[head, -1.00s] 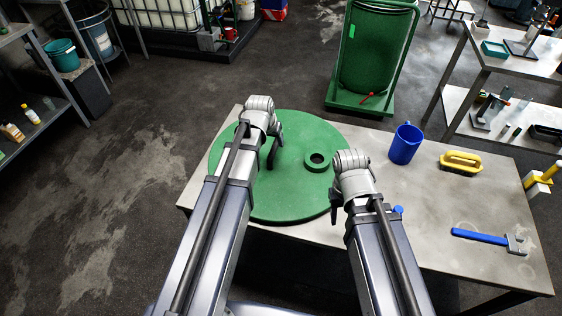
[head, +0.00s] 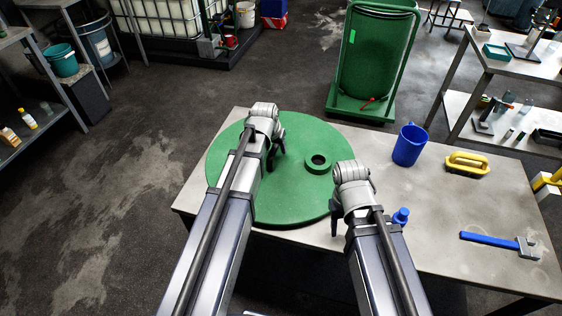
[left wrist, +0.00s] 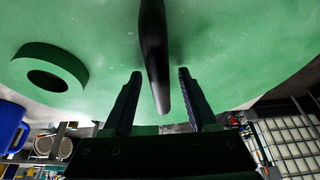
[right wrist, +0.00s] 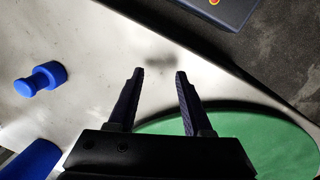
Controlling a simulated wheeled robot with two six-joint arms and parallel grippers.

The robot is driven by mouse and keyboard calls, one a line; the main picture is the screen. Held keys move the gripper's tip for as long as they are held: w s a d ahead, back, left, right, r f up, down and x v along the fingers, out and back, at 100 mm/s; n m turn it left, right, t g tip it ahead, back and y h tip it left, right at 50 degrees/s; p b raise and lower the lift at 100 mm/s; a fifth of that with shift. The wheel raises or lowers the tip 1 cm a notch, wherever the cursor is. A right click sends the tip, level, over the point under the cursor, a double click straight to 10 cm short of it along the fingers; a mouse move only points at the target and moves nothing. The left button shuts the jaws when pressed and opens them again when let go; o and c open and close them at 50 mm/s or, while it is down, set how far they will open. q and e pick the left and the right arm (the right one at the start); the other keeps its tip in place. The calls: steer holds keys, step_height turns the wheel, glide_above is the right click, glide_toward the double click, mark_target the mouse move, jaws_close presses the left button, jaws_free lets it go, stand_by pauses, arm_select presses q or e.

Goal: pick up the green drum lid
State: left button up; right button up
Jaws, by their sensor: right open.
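The green drum lid (head: 300,205) is a large flat disc on the table, with a raised ring (head: 318,163) around a dark hole. A black handle (left wrist: 152,45) stands on it in the left wrist view. My left gripper (head: 273,157) is over the lid. In the left wrist view its open fingers (left wrist: 157,72) are on either side of the handle, with gaps on both sides. My right gripper (right wrist: 159,72) is open and empty above the table, beside the lid's right edge. My left arm hides part of the lid.
A green drum on a stand (head: 372,60) is behind the table. Bare table lies between the mug and hammer.

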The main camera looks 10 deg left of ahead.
arm_select(q)
jaws_close()
stand_by(1.2)
